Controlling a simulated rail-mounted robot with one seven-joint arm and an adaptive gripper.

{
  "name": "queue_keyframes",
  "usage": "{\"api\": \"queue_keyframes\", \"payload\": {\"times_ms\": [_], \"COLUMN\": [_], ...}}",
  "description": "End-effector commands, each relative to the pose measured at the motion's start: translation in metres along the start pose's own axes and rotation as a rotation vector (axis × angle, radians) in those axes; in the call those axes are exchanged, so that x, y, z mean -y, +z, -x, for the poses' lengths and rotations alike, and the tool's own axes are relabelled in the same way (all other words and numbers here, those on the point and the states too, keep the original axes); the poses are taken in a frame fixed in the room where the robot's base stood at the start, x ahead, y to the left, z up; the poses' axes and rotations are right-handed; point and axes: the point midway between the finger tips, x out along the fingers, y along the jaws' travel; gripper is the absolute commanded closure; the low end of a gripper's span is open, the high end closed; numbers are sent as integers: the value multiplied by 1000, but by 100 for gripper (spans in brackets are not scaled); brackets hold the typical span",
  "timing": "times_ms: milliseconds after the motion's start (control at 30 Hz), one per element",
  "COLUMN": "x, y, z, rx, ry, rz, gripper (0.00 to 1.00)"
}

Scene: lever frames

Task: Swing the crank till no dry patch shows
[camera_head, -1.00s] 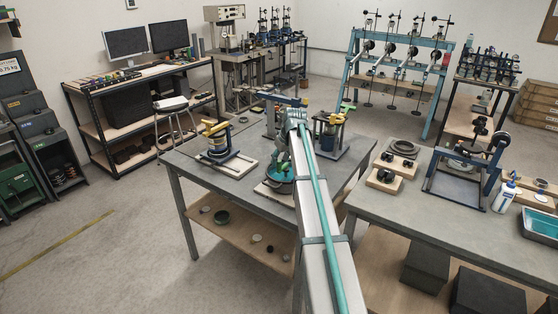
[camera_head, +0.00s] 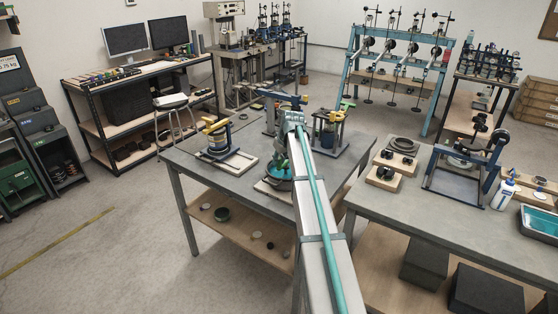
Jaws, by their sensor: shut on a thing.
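A small crank device with a teal bowl (camera_head: 277,171) stands on a pale base (camera_head: 270,193) near the front middle of the centre table. My arm reaches over it from the front and hides much of it. My gripper (camera_head: 283,157) is small and mostly covered at the bowl, below the end of my arm. It is shut on what appears to be the crank's handle, though the grip itself is hard to make out. The inside of the bowl is too small and covered to tell whether dry patches show.
On the same table (camera_head: 180,153), a yellow-topped device (camera_head: 216,137) stands left of the bowl and a yellow-topped frame (camera_head: 328,130) right of it. A blue-armed device (camera_head: 272,108) stands behind. The right table (camera_head: 420,205) holds a dark blue frame (camera_head: 460,180) and a white bottle (camera_head: 505,192).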

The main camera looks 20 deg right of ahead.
Motion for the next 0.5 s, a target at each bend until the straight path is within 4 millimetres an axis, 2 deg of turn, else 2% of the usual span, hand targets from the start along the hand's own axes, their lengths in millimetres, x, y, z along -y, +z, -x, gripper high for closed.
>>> {"api": "queue_keyframes", "payload": {"times_ms": [267, 500], "x": [2, 3], "y": [-2, -9], "z": [-1, -4], "rx": [0, -1], "ry": [16, 68], "rz": [-38, -162], "gripper": [100, 100]}}
